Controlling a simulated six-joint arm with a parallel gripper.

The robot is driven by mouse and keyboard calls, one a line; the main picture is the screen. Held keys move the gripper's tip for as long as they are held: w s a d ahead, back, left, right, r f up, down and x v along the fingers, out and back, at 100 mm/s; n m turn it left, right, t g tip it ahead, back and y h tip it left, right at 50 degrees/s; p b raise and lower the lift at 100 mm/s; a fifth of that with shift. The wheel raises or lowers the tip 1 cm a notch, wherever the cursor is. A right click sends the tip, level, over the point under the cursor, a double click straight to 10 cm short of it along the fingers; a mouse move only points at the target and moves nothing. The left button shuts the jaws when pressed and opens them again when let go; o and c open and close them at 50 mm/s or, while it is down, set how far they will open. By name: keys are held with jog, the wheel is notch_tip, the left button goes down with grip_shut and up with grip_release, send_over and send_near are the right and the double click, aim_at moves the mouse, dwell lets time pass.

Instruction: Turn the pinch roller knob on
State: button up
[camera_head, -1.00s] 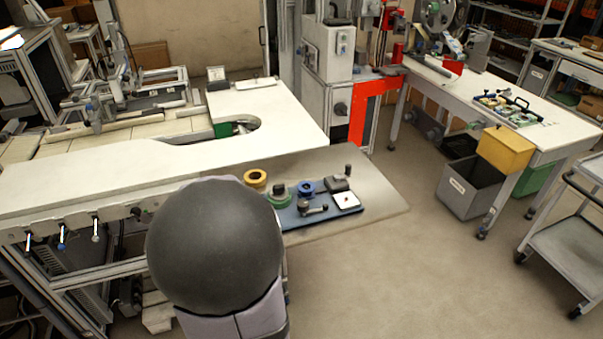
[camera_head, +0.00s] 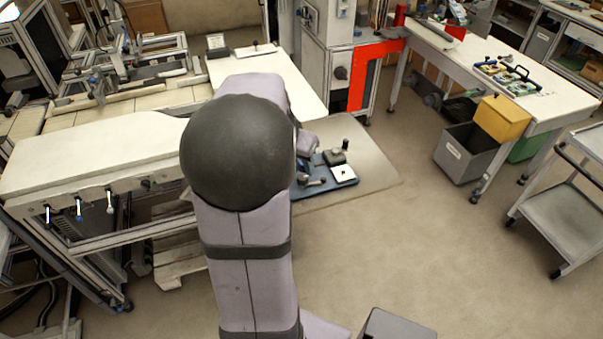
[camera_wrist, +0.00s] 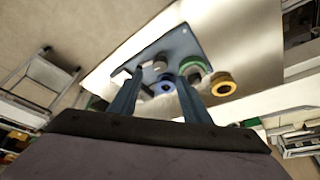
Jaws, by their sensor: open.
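A blue board (camera_head: 318,191) lies on a light mat beyond my arm and carries a small tape device. On it in the head view are a dark block with an upright black knob (camera_head: 345,145), a grey crank-like part (camera_head: 314,182) and a white square pad (camera_head: 343,173). I cannot tell which part is the pinch roller knob. In the wrist view the board (camera_wrist: 185,42) shows beyond my open, empty gripper (camera_wrist: 159,74). A blue reel (camera_wrist: 164,88) shows between the fingers, farther off. A green reel (camera_wrist: 197,65) and a yellow reel (camera_wrist: 223,85) are right of them.
A white worktop (camera_head: 110,155) with a metal frame stands left of my arm. At the right are a workbench (camera_head: 470,60), a yellow bin (camera_head: 503,118), a grey bin (camera_head: 467,153) and a cart (camera_head: 570,212). The floor between is clear.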

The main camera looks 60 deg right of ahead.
aim_at(303, 177)
jog(key=shift+f, duration=0.1)
jog(key=shift+p+x, duration=0.9)
jog(key=shift+x, duration=2.65)
jog(key=c, duration=1.1)
jog(key=shift+o, duration=0.2)
